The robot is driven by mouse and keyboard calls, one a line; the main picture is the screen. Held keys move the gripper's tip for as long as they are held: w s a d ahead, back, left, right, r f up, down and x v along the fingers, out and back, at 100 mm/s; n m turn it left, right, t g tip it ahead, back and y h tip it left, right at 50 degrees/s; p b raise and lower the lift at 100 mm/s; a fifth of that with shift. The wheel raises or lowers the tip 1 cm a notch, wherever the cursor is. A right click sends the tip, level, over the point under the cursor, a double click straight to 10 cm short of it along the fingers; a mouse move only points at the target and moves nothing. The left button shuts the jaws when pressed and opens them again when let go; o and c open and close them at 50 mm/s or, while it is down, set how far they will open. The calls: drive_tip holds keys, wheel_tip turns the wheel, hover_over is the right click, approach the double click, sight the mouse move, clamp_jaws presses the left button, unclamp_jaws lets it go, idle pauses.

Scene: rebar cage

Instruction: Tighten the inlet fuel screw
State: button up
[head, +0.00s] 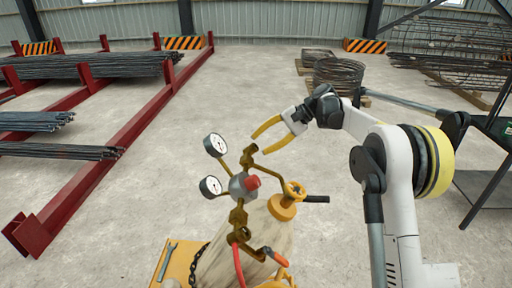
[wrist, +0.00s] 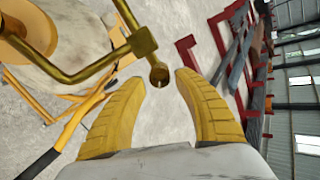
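A regulator assembly with a grey body and red knob (head: 252,182) stands on top of a pale tank (head: 262,235). A brass fitting (head: 247,155) rises at its upper end, and I cannot tell for certain whether it is the inlet fuel screw. In the wrist view the brass fitting's round end (wrist: 159,75) shows between the fingertips, seemingly beyond them. My gripper (head: 259,145), with yellow fingers, is open just right of the fitting. It also shows in the wrist view (wrist: 160,85), with nothing held and no clear contact.
Two round gauges (head: 213,165) stick out left of the fitting. A red hose (head: 239,265) and a wrench (head: 167,262) are lower on the yellow cart. Red racks (head: 105,150) with rebar stand left; open floor lies behind.

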drive_tip(key=v, duration=0.9)
drive_tip(key=shift+d, duration=0.15)
drive_tip(key=shift+s+r, duration=0.1)
drive_tip(key=s+d+f+t+h+b, duration=0.1)
drive_tip(key=s+f+h+b, duration=0.1)
drive_tip(key=s, duration=0.5)
drive_tip(key=s+d+f+t+h+b, duration=0.1)
drive_tip(key=s+d+f+h+b, duration=0.1)
drive_tip(key=s+b, duration=0.3)
drive_tip(key=s+d+f+n+t+h+b, duration=0.1)
drive_tip(key=s+b, duration=0.3)
drive_tip(key=s, duration=0.4)
drive_tip(key=shift+s+d+f+t+h, duration=0.35)
drive_tip(key=shift+d+f+t+h, duration=0.05)
drive_tip(key=shift+f+t, duration=0.2)
drive_tip(key=s+d+f+n+t+h+b, duration=0.1)
drive_tip(key=s+d+f+t+h+b, duration=0.1)
drive_tip(key=s+f, duration=0.7)
drive_tip(key=s+d+f+n+t+h+b, duration=0.1)
drive_tip(key=s+d+f+h+b, duration=0.1)
drive_tip(key=s+d+f+b, duration=0.3)
drive_tip(key=s+f, duration=0.3)
drive_tip(key=s, duration=0.1)
drive_tip(key=shift+s+f+n+t+b, duration=0.3)
drive_tip(key=shift+s+f+t, duration=0.05)
drive_tip(key=shift+s+t, duration=0.05)
